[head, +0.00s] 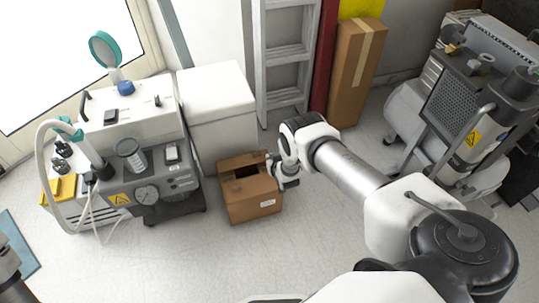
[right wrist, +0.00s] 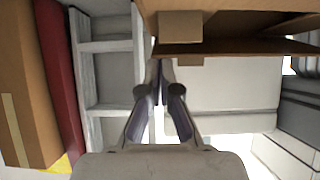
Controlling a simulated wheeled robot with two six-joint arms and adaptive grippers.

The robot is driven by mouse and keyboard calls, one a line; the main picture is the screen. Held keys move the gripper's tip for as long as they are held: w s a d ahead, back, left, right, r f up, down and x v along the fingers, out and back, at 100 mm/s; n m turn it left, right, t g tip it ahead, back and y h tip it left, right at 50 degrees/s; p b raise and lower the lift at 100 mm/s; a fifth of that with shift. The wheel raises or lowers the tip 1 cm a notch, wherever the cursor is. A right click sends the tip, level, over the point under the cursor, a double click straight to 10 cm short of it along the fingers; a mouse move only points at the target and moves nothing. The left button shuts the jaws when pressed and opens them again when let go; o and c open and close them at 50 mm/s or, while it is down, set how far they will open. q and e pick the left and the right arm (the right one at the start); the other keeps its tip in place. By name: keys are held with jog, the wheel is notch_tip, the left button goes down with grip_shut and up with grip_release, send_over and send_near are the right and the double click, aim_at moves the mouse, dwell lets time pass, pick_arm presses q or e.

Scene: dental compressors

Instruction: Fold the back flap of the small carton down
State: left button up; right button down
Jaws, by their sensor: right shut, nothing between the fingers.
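The small brown carton (head: 252,207) sits on the floor in the head view, with a dark gap in its top. A strip of cardboard shows along its back edge, but I cannot tell its angle. My right gripper (head: 283,175) is at the carton's right side, by its top edge. In the right wrist view, the shut, empty fingers (right wrist: 159,68) point at the carton's cardboard edges (right wrist: 230,42), close to them. I cannot tell whether they touch. At the lower left of the head view only a piece of my left arm shows, and its fingers are out of sight.
A white cabinet (head: 215,105) stands behind the carton, and a grey compressor unit (head: 165,185) is at its left. A ladder (head: 287,60), a red panel and a tall carton (head: 355,70) lean at the back wall. The floor in front is clear.

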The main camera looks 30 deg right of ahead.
jog(key=shift+s+a+f, duration=0.1)
jog(key=shift+s+f, duration=0.1)
jog(key=shift+f, duration=0.25)
jog(key=shift+s, duration=0.1)
